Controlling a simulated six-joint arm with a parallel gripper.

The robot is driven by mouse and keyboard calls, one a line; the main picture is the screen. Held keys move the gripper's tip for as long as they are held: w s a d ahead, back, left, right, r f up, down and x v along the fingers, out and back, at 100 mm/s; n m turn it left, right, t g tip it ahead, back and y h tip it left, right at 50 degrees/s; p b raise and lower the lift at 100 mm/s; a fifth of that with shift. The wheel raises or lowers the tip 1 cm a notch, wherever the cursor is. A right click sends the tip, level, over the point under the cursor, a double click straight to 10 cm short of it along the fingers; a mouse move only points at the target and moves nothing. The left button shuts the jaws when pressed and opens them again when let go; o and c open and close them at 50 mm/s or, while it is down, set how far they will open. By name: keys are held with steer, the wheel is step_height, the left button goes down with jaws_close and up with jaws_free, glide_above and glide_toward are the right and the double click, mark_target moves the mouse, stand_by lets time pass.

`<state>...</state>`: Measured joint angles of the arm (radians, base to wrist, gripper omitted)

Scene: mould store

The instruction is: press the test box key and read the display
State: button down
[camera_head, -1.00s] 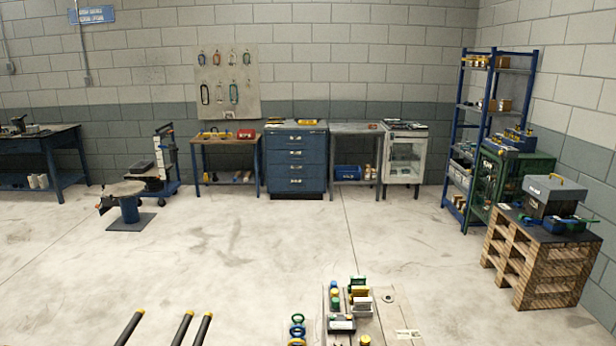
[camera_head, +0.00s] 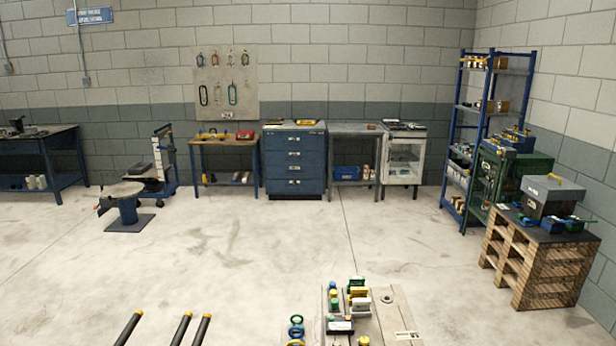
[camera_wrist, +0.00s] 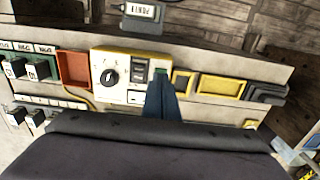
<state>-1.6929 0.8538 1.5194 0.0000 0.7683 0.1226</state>
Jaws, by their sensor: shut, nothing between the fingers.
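The test box (camera_wrist: 130,77) is a pale panel in a yellow frame in the wrist view. It carries a black round knob (camera_wrist: 109,76), a small dark display window (camera_wrist: 139,72) whose reading I cannot make out, and a small green key (camera_wrist: 160,72) at its right side. My gripper (camera_wrist: 160,78) is shut and empty, its blue fingers narrowing to a tip over the right side of the box, at the green key. The tip hides part of the key; I cannot tell whether it touches. My gripper does not show in the head view.
In the wrist view an orange tray (camera_wrist: 73,70) and green-and-black blocks (camera_wrist: 38,67) lie left of the box, a yellow frame (camera_wrist: 221,87) right. A labelled dark block (camera_wrist: 142,17) stands beyond. In the head view, a board (camera_head: 395,322) bears several small parts; open floor (camera_head: 250,250) lies beyond.

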steer(key=shift+f+b, duration=0.45)
steer(key=shift+f, duration=0.3)
stand_by(0.6)
steer(key=shift+r, duration=0.1)
step_height(320, 180, up, 7)
steer(key=p, duration=0.5)
stand_by(0.5)
